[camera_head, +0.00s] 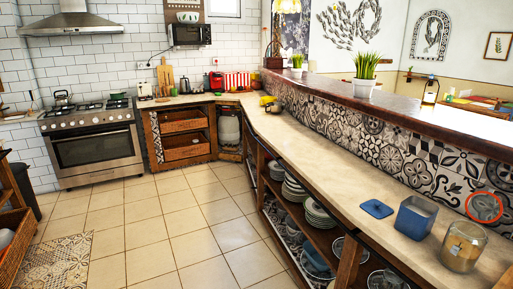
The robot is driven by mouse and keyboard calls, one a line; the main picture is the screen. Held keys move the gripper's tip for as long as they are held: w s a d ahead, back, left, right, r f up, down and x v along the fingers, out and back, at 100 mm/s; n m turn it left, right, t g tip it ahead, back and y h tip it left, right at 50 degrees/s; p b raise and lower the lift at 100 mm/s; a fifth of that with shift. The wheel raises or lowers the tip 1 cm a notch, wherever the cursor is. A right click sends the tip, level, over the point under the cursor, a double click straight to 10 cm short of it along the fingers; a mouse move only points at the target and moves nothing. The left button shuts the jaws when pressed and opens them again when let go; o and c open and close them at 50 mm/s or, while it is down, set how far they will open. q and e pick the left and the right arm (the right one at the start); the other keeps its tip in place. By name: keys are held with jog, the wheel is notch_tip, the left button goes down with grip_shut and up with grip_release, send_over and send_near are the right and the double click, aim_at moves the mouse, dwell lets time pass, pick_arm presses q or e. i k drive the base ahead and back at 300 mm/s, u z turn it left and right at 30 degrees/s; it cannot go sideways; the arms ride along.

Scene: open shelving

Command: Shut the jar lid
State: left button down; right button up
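A clear glass jar (463,248) stands upright at the right end of the pale counter. A round red-rimmed piece (484,207) stands steeply tilted behind and above the jar's mouth, in front of the tiled wall. It looks like the jar's lid, swung open; whether it is joined to the jar by a hinge is too small to tell. The jar's mouth is uncovered. Neither of my grippers is in view.
A blue box (416,218) stands just left of the jar, and a flat blue lid (376,208) lies left of it. Plates (318,213) fill the open shelves below. The tiled floor (165,225) is free.

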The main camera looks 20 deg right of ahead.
aim_at(491, 191)
jog(key=i, duration=2.15)
jog(key=z, duration=3.35)
